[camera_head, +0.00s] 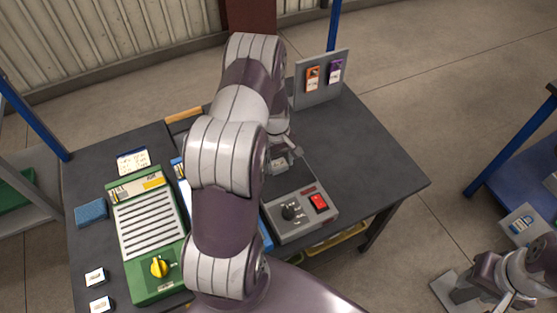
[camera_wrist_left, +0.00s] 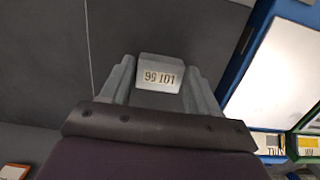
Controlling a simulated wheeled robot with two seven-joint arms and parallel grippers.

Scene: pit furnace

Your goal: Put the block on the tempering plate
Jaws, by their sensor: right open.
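The block (camera_wrist_left: 160,73) is small and grey, with a pale face that carries dark digits, upside down in the left wrist view. It sits between the two fingers of my left gripper (camera_wrist_left: 160,85), which are shut on it. In the head view the block (camera_head: 281,164) shows just below my left gripper (camera_head: 280,152), behind the grey control box. A green unit with a slatted top and yellow knob, seemingly the tempering plate (camera_head: 147,222), stands at the left; my left arm is to its right. My right gripper (camera_head: 468,289) is open and empty at lower right.
A grey control box (camera_head: 300,213) with a red switch stands right of my left arm. A blue sponge (camera_head: 90,212) and label cards (camera_head: 95,277) lie left of the green unit. An upright panel (camera_head: 321,79) holds two tags. The table's right side is clear.

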